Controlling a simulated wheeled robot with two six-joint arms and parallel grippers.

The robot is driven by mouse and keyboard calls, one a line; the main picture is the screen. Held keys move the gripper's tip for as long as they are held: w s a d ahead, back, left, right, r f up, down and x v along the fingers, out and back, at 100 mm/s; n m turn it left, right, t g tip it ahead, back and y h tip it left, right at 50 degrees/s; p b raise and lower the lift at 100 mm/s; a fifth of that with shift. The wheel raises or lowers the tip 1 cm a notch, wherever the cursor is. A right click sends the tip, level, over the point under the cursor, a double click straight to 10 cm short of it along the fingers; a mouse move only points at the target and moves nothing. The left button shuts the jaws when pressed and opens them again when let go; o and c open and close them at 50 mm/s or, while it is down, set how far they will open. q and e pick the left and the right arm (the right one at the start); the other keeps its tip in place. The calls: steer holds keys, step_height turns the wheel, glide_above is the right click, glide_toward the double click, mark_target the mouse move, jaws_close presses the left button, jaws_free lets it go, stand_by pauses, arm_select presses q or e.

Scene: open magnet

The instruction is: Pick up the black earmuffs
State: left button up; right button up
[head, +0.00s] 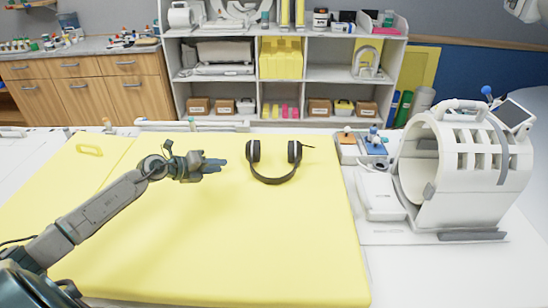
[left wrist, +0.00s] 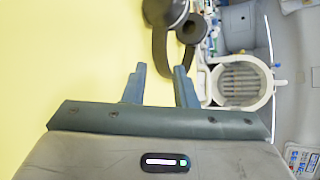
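The black earmuffs (head: 272,180) lie on the yellow mattress right of its middle in the head view. Their two cups point to the far side and the curved band faces the near side. My left gripper (head: 217,165) is left of the earmuffs, apart from them, with its fingers pointing right toward them. In the left wrist view, the two fingers of my left gripper (left wrist: 160,82) are spread with nothing between them. The earmuffs (left wrist: 160,48) show beyond the fingertips there, partly cut off by the top edge. My right gripper is not in view.
The yellow mattress (head: 210,255) is mostly bare around the earmuffs. A white ring-shaped scanner (head: 470,170) stands to the right, with a white device (head: 380,195) and small blue and orange items beside it. Shelves (head: 225,90) with boxes stand behind.

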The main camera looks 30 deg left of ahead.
mark_target(245, 175)
arm_select(q)
steer(key=shift+w+d, duration=0.2)
steer(key=shift+w, duration=0.15)
steer(key=p+x, duration=0.1)
steer(key=x, duration=0.2)
steer(key=shift+w+d+f, duration=0.3)
steer(key=shift+w, duration=0.2)
steer(key=shift+p+x, duration=1.35)
steer(key=shift+x, duration=1)
steer(key=shift+w+d+f, duration=0.15)
steer(key=shift+d+f, duration=0.2)
jaws_close()
